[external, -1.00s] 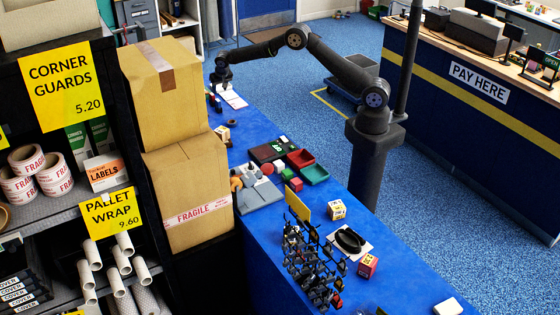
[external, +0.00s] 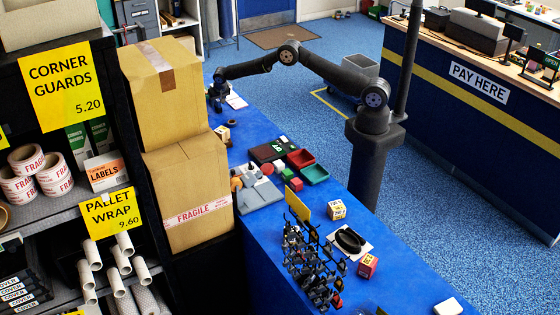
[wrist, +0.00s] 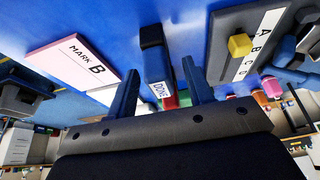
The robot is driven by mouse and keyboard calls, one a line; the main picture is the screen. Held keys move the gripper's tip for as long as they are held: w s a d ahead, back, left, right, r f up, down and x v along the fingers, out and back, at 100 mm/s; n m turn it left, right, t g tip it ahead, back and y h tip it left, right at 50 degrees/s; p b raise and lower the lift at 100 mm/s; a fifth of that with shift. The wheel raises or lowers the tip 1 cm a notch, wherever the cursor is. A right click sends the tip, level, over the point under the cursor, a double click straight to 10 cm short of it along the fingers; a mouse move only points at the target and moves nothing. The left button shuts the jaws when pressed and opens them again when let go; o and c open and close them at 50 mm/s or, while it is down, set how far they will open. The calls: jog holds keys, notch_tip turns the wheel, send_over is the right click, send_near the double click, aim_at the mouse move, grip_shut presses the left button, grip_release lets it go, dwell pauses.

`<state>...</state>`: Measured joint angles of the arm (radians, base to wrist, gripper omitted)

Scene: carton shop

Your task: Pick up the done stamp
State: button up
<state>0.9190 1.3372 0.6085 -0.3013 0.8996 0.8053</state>
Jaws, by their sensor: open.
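The done stamp (wrist: 155,62) shows in the wrist view as a dark upright block with a white "DONE" label at its lower end. My gripper (wrist: 160,68) is open, with one blue finger on each side of the stamp in that view. Gaps show between the stamp and both fingers. Whether the stamp lies fully between the fingertips or beyond them, I cannot tell. In the external view my gripper (external: 216,100) is low over the far end of the blue counter, and it hides the stamp there.
A "MARK B" card (wrist: 82,65) lies left of the stamp in the wrist view. A grey A-B-C-D board (wrist: 225,45) with a yellow peg is at the right. Cardboard boxes (external: 165,92) stand left of the counter. A stamp rack (external: 308,265) stands at the near end.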

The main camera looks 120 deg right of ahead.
jog(key=c, duration=1)
grip_shut()
jog(key=shift+r, duration=0.1)
